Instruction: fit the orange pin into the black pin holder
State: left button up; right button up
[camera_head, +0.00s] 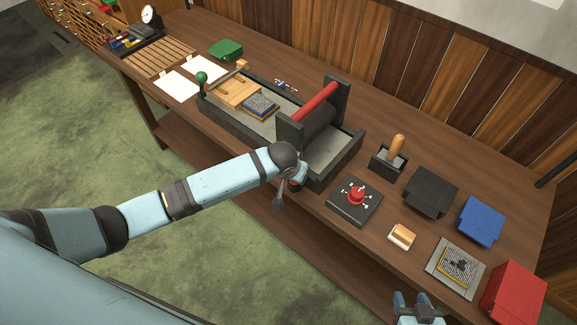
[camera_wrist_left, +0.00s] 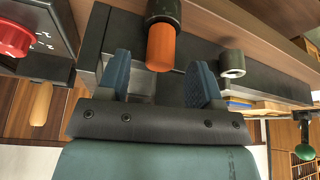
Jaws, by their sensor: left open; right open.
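The orange pin (camera_wrist_left: 161,48) shows in the left wrist view, its far end in a black cylindrical sleeve (camera_wrist_left: 163,12). I cannot tell whether this sleeve is the pin holder. A separate short dark hollow cylinder (camera_wrist_left: 232,63) shows beside it. My left gripper (camera_wrist_left: 160,82) is open, its blue fingers either side of the pin's orange end, with no clear contact. In the head view a bit of orange (camera_head: 295,184) shows at the left gripper (camera_head: 298,176), by the press bed's front side; my arm hides much there. My right gripper (camera_head: 418,306) is open and empty at the bottom edge.
The press bed (camera_head: 325,181) with a red roller (camera_head: 316,102) fills the middle of the bench. A dark box with a red knob (camera_head: 357,195) stands right of my left gripper. Blue (camera_head: 481,220) and red (camera_head: 512,293) boxes lie farther right. Open floor lies before the bench.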

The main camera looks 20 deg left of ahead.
pick_arm(q)
jog(key=b+v, duration=0.1)
jog(key=v, duration=1.1)
jog(key=shift+r, duration=0.2)
jog(key=s+d+f+m+t+h, duration=0.1)
jog(key=s+d+f+t+h, duration=0.2)
jog(key=s+f, duration=0.55)
jog(key=s+a+f+t, duration=0.3)
jog(key=s+a+f, duration=0.2)
jog(key=s, duration=0.5)
jog(key=shift+s+a+m+y, duration=0.25)
jog(key=shift+a+m+y, duration=0.05)
jog(key=shift+a, duration=0.2)
